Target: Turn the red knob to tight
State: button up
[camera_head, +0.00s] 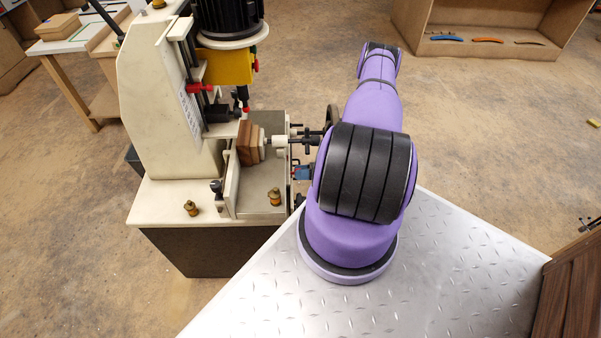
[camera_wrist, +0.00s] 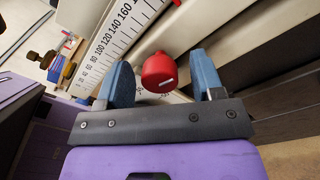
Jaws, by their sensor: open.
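A round red knob (camera_wrist: 158,72) with a small white mark shows in the wrist view, beside a white scale with printed numbers. My gripper (camera_wrist: 161,60) is open, with one blue finger on the left of the knob and one on the right. Gaps show between the knob and both fingers, so it is not gripped. In the head view, small red parts (camera_head: 194,88) show on the machine, but I cannot tell which is this knob. My purple arm stretches away from the camera there, and my gripper cannot be made out.
The cream machine (camera_head: 160,110) stands left of my arm, with a black motor (camera_head: 228,18) on top. A wooden block (camera_head: 248,145) sits in its vise. Brass knobs (camera_head: 191,208) stand on its base. A wooden shelf unit (camera_head: 440,55) is at the back right.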

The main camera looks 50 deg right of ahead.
jog(key=c, duration=0.9)
jog(key=shift+n, duration=1)
jog(key=o, duration=0.9)
jog(key=v, duration=1)
jog(key=shift+s+d, duration=0.25)
jog(key=shift+s, duration=0.05)
jog(key=shift+s+d, duration=0.1)
